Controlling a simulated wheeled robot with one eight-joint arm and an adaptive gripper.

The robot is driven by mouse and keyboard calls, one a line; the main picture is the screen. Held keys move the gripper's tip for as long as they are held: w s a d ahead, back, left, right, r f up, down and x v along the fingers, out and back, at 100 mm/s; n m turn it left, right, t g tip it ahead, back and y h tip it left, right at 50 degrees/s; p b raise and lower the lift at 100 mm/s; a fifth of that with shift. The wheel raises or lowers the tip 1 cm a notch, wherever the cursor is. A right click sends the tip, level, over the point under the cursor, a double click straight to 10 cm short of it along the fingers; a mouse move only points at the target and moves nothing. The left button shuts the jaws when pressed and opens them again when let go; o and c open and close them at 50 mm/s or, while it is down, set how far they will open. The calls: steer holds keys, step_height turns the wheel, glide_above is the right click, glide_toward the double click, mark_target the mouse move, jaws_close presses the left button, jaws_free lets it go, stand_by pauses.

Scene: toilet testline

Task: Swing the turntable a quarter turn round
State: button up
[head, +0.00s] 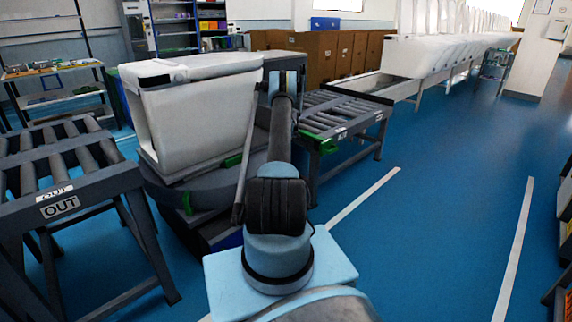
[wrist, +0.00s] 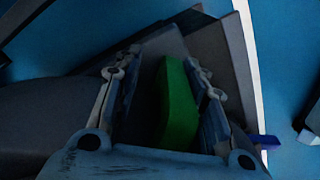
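In the wrist view, a green handle (wrist: 179,108) lies between the two fingers of my gripper (wrist: 162,68). The fingers are apart, with a gap on the handle's left and its right side close to the right finger. I cannot tell whether they touch.
A roller conveyor marked OUT (head: 62,204) stands at the left. Another roller conveyor (head: 345,115) stands right of the turntable, leading to a line of white pieces (head: 440,55). Brown boxes (head: 325,55) are behind. The blue floor (head: 430,200) at the right is clear.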

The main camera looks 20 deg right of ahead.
step_height(320, 180, up, 11)
steer(key=shift+d, duration=0.2)
stand_by(0.5)
